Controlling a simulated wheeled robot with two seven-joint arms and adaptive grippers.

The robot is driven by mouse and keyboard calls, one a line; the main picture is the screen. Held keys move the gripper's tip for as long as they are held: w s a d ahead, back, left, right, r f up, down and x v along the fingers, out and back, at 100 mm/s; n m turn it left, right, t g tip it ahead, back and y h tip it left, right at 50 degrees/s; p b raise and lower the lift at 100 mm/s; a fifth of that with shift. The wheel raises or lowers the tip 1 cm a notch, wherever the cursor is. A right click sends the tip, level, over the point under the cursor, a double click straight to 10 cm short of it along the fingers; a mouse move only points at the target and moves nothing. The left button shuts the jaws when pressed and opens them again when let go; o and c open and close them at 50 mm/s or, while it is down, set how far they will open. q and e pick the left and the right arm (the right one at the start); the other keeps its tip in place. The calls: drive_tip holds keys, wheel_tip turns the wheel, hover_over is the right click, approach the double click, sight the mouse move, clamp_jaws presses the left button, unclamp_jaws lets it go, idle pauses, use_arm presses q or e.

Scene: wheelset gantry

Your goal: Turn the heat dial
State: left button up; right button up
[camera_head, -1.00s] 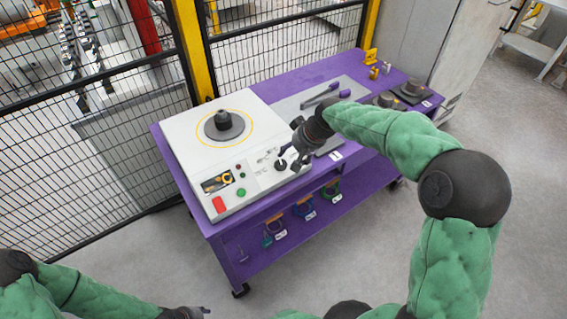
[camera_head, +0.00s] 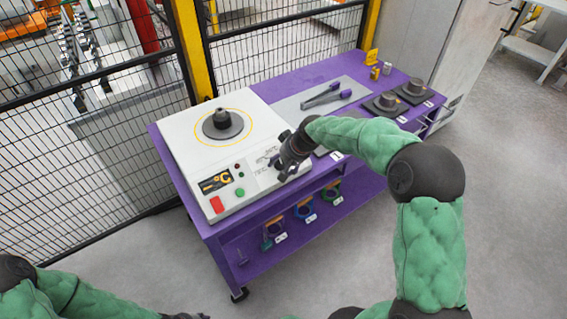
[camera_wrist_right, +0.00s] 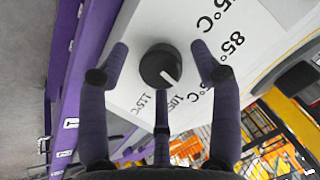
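The heat dial (camera_wrist_right: 160,66) is a round black knob with a white pointer line in the right wrist view. Printed temperatures, including 85°C, ring it on the white panel. In the head view my right gripper hides the dial. My right gripper (camera_wrist_right: 160,78) is open, with purple fingers either side of the dial and a third finger below it in the picture. Gaps show between the two side fingers and the knob. The right gripper (camera_head: 281,168) is over the front right of the white heater unit (camera_head: 178,130). My left gripper (camera_head: 188,316) is cut by the bottom edge, its fingers unclear.
The heater has a °C display (camera_head: 215,182), a red button (camera_head: 216,204) and a green button (camera_head: 240,192). The purple table (camera_head: 222,240) also bears tongs (camera_head: 328,96) and dark round parts (camera_head: 387,100). A mesh fence (camera_head: 90,140) stands behind.

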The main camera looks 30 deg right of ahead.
drive_tip(key=c, duration=1)
drive_tip(key=shift+s+a+n+p, duration=0.1)
drive_tip(key=shift+n+p, duration=0.6)
drive_tip(key=shift+c, duration=0.3)
drive_tip(key=shift+f, duration=0.2)
drive_tip(key=o, duration=1.1)
drive_tip(key=shift+r, duration=0.1)
